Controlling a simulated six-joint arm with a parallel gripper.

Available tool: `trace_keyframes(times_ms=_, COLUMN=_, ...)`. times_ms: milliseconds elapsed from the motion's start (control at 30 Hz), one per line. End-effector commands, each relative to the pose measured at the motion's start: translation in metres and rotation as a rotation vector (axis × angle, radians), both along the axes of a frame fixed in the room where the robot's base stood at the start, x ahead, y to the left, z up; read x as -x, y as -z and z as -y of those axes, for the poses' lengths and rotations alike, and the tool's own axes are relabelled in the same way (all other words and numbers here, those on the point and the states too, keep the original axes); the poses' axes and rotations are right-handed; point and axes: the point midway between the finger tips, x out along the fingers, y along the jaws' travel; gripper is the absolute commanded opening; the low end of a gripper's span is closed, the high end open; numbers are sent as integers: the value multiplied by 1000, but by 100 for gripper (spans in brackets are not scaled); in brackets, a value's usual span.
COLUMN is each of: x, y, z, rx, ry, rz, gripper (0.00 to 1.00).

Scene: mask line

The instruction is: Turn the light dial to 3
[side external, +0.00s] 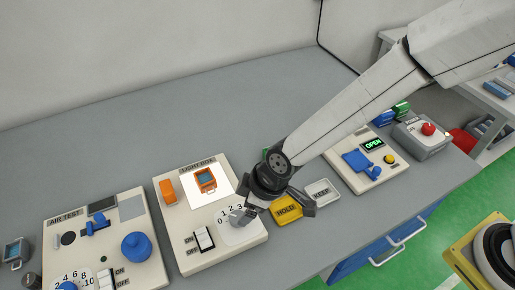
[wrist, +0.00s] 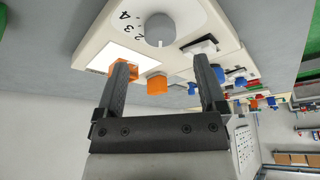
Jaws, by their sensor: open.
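The light dial is a grey knob (side external: 240,215) on a round white scale marked with numbers, at the right front of the LIGHT BOX panel (side external: 178,221). In the wrist view the knob (wrist: 159,27) stands at the top, beyond the fingertips, with the figures 2, 3 and 4 to its left. I cannot tell which number it points at. My gripper (side external: 279,208) is over the right edge of the panel, close beside the dial. In the wrist view my gripper (wrist: 162,66) is open, with nothing between its fingers and the knob clear of them.
The light box also has a lit white plate with an orange-framed piece (side external: 205,180), an orange block (side external: 168,190) and an ON/OFF switch (side external: 204,238). A yellow HOLD tray (side external: 286,208) and a grey TEST tray (side external: 322,192) lie to the right. The AIR TEST panel (side external: 105,215) is left.

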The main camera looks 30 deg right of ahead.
Motion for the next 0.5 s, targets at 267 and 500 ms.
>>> trace_keyframes(times_ms=267, x=4, y=-18, z=6, rx=-1, ry=-1, rz=1, gripper=90)
trace_keyframes(times_ms=500, x=5, y=-20, z=7, rx=1, ry=0, rz=1, gripper=90)
